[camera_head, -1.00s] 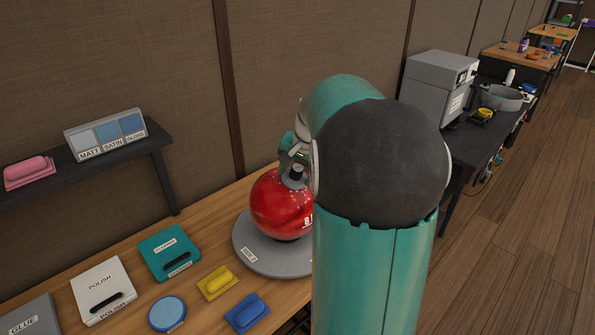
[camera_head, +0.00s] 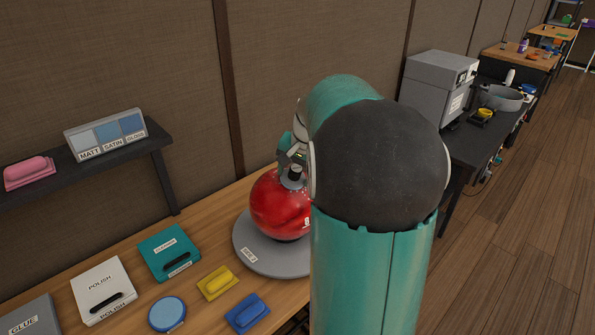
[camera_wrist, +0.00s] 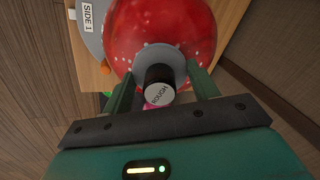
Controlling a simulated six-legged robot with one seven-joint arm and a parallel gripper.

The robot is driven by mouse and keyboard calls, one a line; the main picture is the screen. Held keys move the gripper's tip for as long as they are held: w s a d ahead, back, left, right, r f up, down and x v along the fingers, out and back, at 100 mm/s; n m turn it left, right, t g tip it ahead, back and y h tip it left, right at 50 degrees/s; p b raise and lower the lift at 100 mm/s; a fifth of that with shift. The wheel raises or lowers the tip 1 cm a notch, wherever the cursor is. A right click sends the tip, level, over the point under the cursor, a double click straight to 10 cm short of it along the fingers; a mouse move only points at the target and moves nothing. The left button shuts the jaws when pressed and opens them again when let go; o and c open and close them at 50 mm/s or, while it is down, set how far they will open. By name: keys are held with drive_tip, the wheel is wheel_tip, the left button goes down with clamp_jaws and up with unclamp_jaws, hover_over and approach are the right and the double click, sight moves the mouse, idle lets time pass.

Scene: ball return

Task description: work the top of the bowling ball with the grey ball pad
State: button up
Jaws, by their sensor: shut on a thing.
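The red bowling ball (camera_head: 275,210) with pale specks sits on a round grey turntable (camera_head: 262,263) on the wooden bench. In the wrist view the ball (camera_wrist: 190,30) fills the top middle. The grey ball pad (camera_wrist: 176,54) lies against the ball's top. Its black knob (camera_wrist: 155,74) has a round end marked ROUGH. My gripper (camera_wrist: 160,76) has a finger on each side of the knob and is shut on the pad. In the head view my gripper (camera_head: 297,160) shows small above the ball, and my arm hides the ball's right side.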

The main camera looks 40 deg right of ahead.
drive_tip(key=shift+a+f, duration=0.1)
drive_tip(key=shift+a, duration=0.5)
drive_tip(key=shift+v, duration=3.05)
drive_tip(key=v, duration=0.3)
drive_tip(key=shift+w+a+f, duration=0.1)
